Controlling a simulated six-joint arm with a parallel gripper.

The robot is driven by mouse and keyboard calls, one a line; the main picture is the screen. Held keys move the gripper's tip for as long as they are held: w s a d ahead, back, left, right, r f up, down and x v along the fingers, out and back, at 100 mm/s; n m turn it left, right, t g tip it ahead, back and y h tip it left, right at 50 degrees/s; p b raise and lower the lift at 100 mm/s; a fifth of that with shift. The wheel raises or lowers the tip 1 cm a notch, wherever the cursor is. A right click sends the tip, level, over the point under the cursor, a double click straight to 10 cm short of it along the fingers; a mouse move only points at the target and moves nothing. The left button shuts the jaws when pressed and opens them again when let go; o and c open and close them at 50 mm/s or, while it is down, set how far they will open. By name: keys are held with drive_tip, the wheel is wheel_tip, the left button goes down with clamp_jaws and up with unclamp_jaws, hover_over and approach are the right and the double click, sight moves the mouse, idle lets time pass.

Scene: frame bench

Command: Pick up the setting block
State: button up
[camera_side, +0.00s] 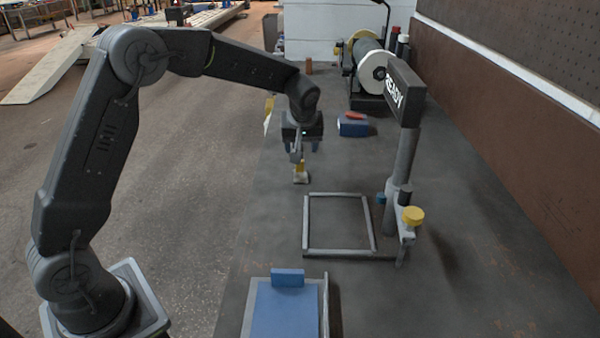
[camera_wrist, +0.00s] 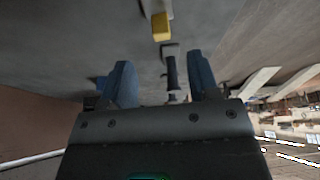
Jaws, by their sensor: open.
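My gripper (camera_side: 303,149) is open above the bench, with blue fingers; in the wrist view its fingertips (camera_wrist: 162,72) stand apart. Just below and in front of it is a small yellow piece (camera_side: 300,167) with a pale end, low over or on the bench. The wrist view shows the yellow piece (camera_wrist: 160,27) beyond the fingertips, near the top. A dark, narrow item (camera_wrist: 172,72) shows between the fingers; I cannot tell whether it touches them. A blue block (camera_side: 288,277) sits at the end of a blue-topped tray. I cannot tell which piece is the setting block.
An empty grey rectangular frame (camera_side: 306,225) lies on the bench, beside a post with a READY sign (camera_side: 404,92) and a yellow knob (camera_side: 413,215). A blue box (camera_side: 352,128) with a red item and a spool (camera_side: 372,70) stand farther back. The tray (camera_side: 325,305) is in front.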

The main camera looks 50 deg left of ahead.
sight(300, 176)
drive_tip(key=x, duration=0.9)
drive_tip(key=shift+w+a+r, duration=0.15)
drive_tip(key=shift+w+a, duration=0.05)
clamp_jaws()
